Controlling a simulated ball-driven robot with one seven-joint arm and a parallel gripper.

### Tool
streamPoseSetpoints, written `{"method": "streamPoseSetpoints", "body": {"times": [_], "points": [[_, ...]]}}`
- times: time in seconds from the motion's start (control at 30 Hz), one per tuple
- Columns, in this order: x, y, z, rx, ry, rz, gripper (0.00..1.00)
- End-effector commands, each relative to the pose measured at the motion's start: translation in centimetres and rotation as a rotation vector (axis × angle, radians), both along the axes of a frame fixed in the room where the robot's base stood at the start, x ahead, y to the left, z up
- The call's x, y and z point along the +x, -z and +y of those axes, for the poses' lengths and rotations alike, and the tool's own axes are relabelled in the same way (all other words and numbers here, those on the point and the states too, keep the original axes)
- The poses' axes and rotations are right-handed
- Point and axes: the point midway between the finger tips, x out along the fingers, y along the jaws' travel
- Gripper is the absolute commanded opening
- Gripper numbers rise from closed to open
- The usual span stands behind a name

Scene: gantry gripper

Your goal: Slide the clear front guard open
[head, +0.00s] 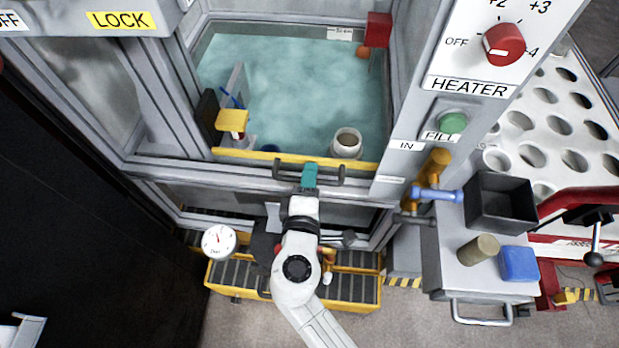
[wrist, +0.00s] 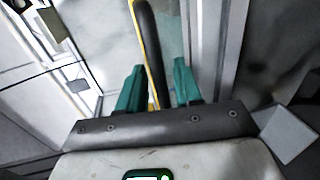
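The clear front guard (head: 290,157) shows as a yellow-edged strip across the front of the enclosure; its clear pane is hard to make out. A dark bar handle (head: 334,173) runs along the guard's front, beside the yellow edge. My gripper (head: 310,172) is at the middle of this handle, its teal fingers covering part of it in the head view. In the wrist view, the dark handle (wrist: 151,50) passes between the two teal fingers of my gripper (wrist: 158,85). The fingers are spread, with gaps beside the handle. Whether either finger touches it is unclear.
Inside the enclosure are a teal floor, a yellow-topped block (head: 232,121) and a round cup (head: 347,143). A heater dial (head: 502,44) and green fill button (head: 453,122) sit on the right post. A side cart with a dark bin (head: 500,202) stands right of my arm.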

Motion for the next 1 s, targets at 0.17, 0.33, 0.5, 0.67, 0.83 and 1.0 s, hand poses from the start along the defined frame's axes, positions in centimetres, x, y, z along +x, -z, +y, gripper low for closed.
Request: {"method": "streamPoseSetpoints", "body": {"times": [0.17,0.33,0.5,0.67,0.83,1.0], "points": [[-2.0,-0.4,0.1,-0.001,-0.002,0.001,0.34],[-5.3,-1.1,0.2,0.0,-0.002,0.003,0.34],[-8.2,-1.7,0.3,0.001,-0.002,0.003,0.34],[-9.9,-2.0,0.4,-0.001,-0.002,0.001,0.34],[-10.5,-2.1,0.4,0.0,0.0,0.001,0.34],[-10.5,-2.1,0.4,0.0,0.0,0.001,0.34]]}}
